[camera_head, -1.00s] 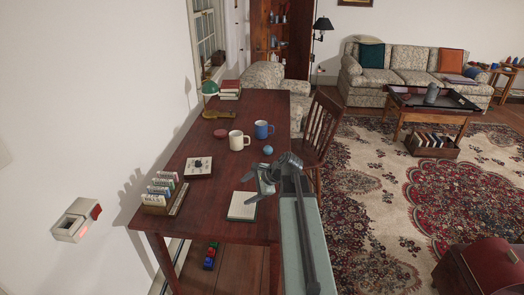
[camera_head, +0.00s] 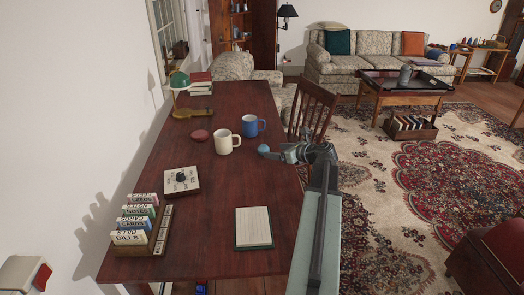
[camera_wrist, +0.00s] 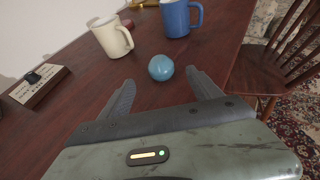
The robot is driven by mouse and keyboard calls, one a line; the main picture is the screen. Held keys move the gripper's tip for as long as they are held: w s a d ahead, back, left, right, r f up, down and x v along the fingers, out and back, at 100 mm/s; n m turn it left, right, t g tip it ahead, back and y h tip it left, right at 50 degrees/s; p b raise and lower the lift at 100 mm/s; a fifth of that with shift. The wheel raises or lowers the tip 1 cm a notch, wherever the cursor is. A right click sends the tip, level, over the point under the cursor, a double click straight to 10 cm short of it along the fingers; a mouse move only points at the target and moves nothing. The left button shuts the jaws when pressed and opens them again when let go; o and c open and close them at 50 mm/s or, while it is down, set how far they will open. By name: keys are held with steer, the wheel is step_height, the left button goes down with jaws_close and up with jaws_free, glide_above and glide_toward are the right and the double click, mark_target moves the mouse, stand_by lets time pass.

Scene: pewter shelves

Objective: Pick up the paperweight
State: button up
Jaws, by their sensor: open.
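The paperweight, a small glossy light-blue ball (camera_head: 263,149), rests on the dark red wooden table (camera_head: 215,215) near its right edge. My gripper (camera_head: 277,153) is just to the right of it in the head view, low over the table edge. In the wrist view the paperweight (camera_wrist: 161,68) lies straight ahead, just beyond the tips of my open gripper (camera_wrist: 159,80) and roughly centred between the two fingers. Nothing is held, and I see no contact.
A cream mug (camera_head: 226,142) and a blue mug (camera_head: 252,126) stand just beyond the paperweight. A wooden chair (camera_head: 312,112) stands at the table's right side. A notepad (camera_head: 253,227), a card holder (camera_head: 145,230) and a dial box (camera_head: 181,181) lie nearer. Bare tabletop surrounds the ball.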

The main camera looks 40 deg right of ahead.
mark_target(266, 147)
steer(key=b+x, duration=0.3)
steer(key=x, duration=0.4)
steer(key=shift+w+d+f, duration=0.15)
steer(key=shift+w, duration=0.2)
jaws_close()
steer(key=shift+r+p, duration=0.65)
steer(key=shift+p, duration=0.1)
step_height(266, 147, up, 3)
steer(key=p, duration=0.3)
steer(key=shift+s+d, duration=0.1)
steer(key=shift+s, duration=0.1)
steer(key=s+d, duration=0.9)
steer(key=s, duration=0.3)
steer(key=shift+s+r+p, duration=0.25)
steer(key=shift+r+p, duration=0.15)
